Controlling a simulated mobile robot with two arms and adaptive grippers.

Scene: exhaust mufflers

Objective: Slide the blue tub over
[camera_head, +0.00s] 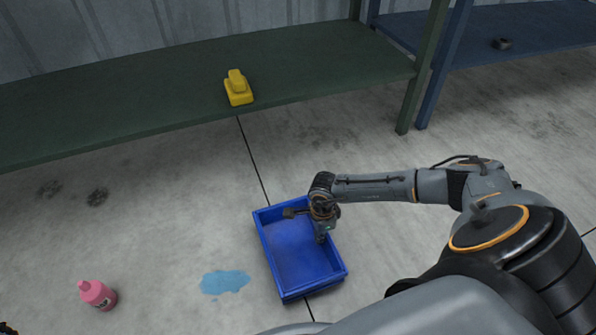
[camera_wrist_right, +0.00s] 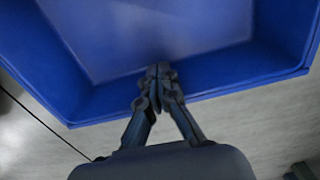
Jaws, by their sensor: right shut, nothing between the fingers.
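A blue tub (camera_head: 285,258), rectangular, open and seemingly empty, stands on the concrete floor at the middle bottom of the head view. My right gripper (camera_head: 322,238) points down at the tub's right side, its tips over or inside the right wall. In the right wrist view the gripper (camera_wrist_right: 159,72) is shut with nothing between its fingers. Its tips lie in front of the near wall of the tub (camera_wrist_right: 215,75); whether they touch it I cannot tell.
A pink bottle (camera_head: 98,295) and a light blue puddle (camera_head: 225,282) are on the floor left of the tub. A green bench (camera_head: 150,85) with a yellow object (camera_head: 238,88) stands behind. A blue bench (camera_head: 540,30) holds a small dark part (camera_head: 502,43).

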